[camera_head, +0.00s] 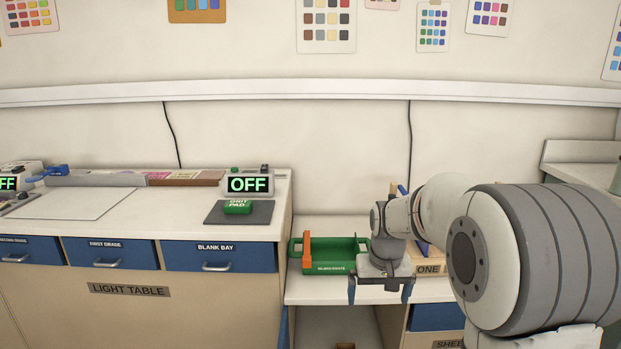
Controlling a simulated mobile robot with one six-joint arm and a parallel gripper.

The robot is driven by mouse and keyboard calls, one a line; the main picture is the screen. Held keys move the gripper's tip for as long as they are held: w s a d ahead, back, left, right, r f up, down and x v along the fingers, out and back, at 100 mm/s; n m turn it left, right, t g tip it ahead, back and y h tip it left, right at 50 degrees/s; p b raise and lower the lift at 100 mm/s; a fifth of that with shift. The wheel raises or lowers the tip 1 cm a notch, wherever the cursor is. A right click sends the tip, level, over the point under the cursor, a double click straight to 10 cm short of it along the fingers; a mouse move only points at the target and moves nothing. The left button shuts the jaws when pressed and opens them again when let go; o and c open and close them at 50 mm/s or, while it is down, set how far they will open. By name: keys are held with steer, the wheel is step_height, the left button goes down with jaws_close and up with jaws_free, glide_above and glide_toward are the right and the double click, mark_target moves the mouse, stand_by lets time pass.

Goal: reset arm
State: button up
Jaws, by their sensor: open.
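My arm reaches in from the right side of the head view. My gripper (380,290) hangs at its end, pointing down, in front of the lower shelf counter. Its two dark fingers with blue parts are spread apart, and nothing shows between them. A green tray (330,268) with an orange upright part stands on the counter just behind and to the left of my gripper. My gripper hides part of the tray's right end.
A light table (130,291) with blue drawers stands at the left. On it are an OFF display (248,184) and a green grit pad (238,207) on a dark mat. A wooden holder labelled ONE (428,269) is partly hidden behind my arm. The counter's front left is clear.

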steer(key=s+r+p, duration=0.5)
steer(key=s+r, duration=0.2)
steer(key=s, duration=0.5)
steer(key=s+r+t+p, duration=0.1)
steer(key=s+r+p, duration=0.5)
steer(key=s, duration=0.6)
steer(key=shift+v, duration=1.1)
